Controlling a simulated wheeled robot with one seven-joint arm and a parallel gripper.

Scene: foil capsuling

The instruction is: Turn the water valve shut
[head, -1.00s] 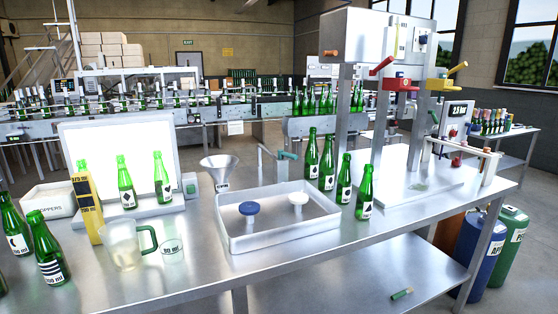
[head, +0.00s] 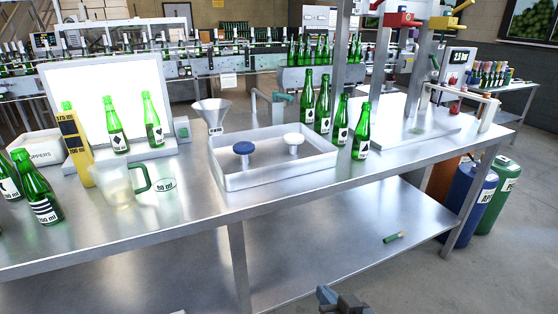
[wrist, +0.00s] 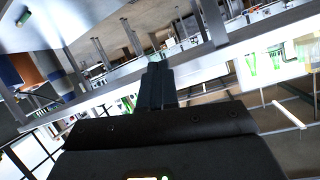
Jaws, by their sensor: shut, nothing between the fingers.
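A grey tap with a teal lever (head: 283,97) stands behind the shallow metal tray (head: 275,179) on the bench; it looks like the water valve, though no label on it can be read. The lever lies roughly level, and whether water runs is too small to tell. My gripper (head: 326,293) shows at the bottom edge of the head view, in front of the bench and well apart from the tap. In the wrist view my gripper (wrist: 157,72) has its dark fingers together, with nothing between them.
The bench (head: 330,195) carries a funnel (head: 211,114), a measuring jug (head: 118,186) and several green bottles. A red lever (head: 403,19) and a yellow lever (head: 450,20) are on the machine at right.

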